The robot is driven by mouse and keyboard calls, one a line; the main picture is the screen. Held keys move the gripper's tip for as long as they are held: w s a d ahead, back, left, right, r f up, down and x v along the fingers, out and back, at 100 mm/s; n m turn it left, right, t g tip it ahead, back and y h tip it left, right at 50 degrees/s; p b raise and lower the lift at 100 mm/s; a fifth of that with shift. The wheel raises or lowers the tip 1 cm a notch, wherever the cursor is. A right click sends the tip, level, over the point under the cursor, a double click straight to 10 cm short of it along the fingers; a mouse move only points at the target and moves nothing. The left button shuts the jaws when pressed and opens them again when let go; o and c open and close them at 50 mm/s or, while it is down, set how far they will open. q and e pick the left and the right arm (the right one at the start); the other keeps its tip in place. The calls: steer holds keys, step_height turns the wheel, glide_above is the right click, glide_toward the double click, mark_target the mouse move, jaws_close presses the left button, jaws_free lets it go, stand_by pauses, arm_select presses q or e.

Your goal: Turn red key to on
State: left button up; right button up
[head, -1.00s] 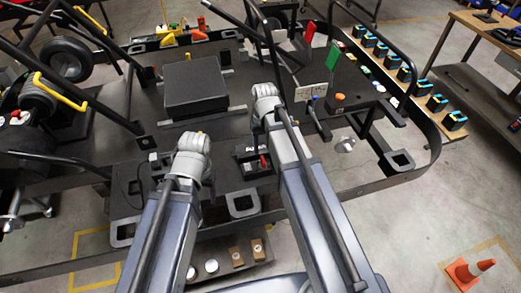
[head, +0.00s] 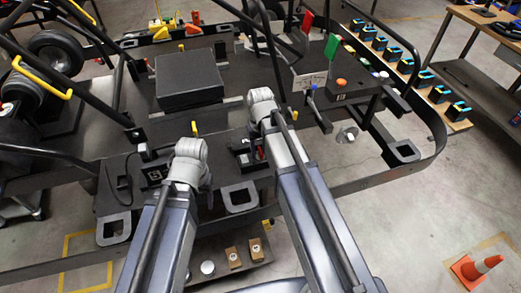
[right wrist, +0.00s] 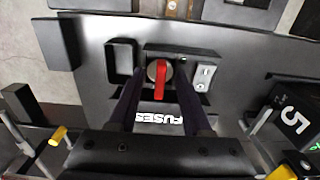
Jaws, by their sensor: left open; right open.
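The red key (right wrist: 160,80) stands upright in the picture on a round metal switch, in a dark panel marked FUSES, in the right wrist view. In the head view the red key (head: 261,152) is a small red spot beside my right arm. My right gripper (right wrist: 158,73) is open, its two dark fingers on either side of the key, with gaps visible; I cannot tell their height over it. In the head view my right wrist hides its fingers. My left gripper (head: 207,190) is open and empty over the kart's front, its fingers mostly hidden by the wrist.
A silver switch plate (right wrist: 205,75) sits right of the key. A black box (right wrist: 293,115) marked 5 is further right. In the head view, a large black box (head: 189,79), a green flag (head: 332,46) and an orange button (head: 341,82) are on the kart.

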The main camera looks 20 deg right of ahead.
jaws_close()
stand_by(0.4)
stand_by(0.4)
steer(key=m, duration=0.3)
steer(key=shift+m, duration=1.5)
